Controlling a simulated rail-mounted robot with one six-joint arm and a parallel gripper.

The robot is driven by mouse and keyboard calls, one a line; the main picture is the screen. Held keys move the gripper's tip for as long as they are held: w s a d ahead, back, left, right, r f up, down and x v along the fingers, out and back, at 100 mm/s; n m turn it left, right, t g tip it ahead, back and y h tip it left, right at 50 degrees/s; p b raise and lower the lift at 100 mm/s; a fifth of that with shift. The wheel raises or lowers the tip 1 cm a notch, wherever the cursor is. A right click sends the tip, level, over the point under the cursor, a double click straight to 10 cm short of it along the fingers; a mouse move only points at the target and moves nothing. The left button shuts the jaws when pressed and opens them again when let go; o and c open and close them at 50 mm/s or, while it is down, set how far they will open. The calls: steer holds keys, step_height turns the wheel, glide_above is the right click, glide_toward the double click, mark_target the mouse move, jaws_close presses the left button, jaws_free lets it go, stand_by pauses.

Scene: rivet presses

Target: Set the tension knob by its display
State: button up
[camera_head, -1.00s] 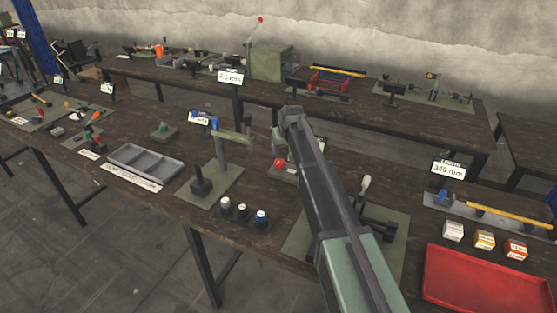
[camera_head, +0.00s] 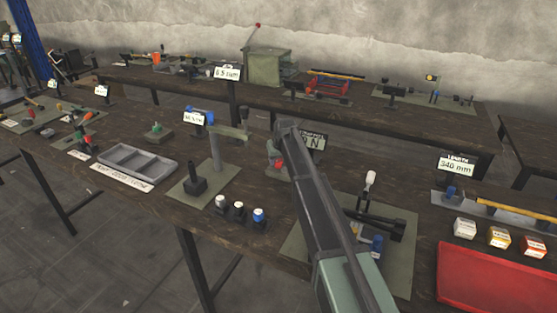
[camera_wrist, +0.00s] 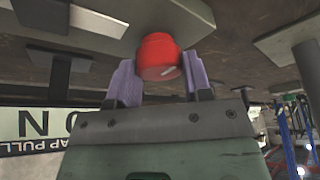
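The red tension knob (camera_wrist: 159,57) has a small white mark on its face and sits on a grey part at the top of the wrist view. My gripper (camera_wrist: 160,72) has one purple finger close on each side of it. I cannot tell whether the fingers press on it. In the head view the red knob (camera_head: 281,163) shows just left of my arm. The display (camera_head: 313,141) is partly behind my arm; "0 N" is readable, and anything before it is hidden. The wrist view shows part of the display (camera_wrist: 35,123) upside down, with "N" and "AP PULL".
Left of my arm stand a post press (camera_head: 216,150), a grey tray (camera_head: 140,163) and several capped pieces (camera_head: 239,208). On the right are a green mat with a lever tool (camera_head: 375,220), small boxes (camera_head: 498,237) and a red tray (camera_head: 490,285).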

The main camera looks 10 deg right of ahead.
steer(key=shift+c, duration=0.7)
steer(key=m+h, duration=0.1)
steer(key=m, duration=0.3)
steer(key=shift+a+m+h, duration=0.1)
steer(key=shift+m+h, duration=0.3)
steer(key=m+h, duration=0.1)
steer(key=m, duration=0.1)
steer(key=m+g, duration=0.1)
steer(key=m, duration=0.2)
steer(key=shift+m+h, duration=0.3)
steer(key=shift+h, duration=0.1)
steer(key=o, duration=0.9)
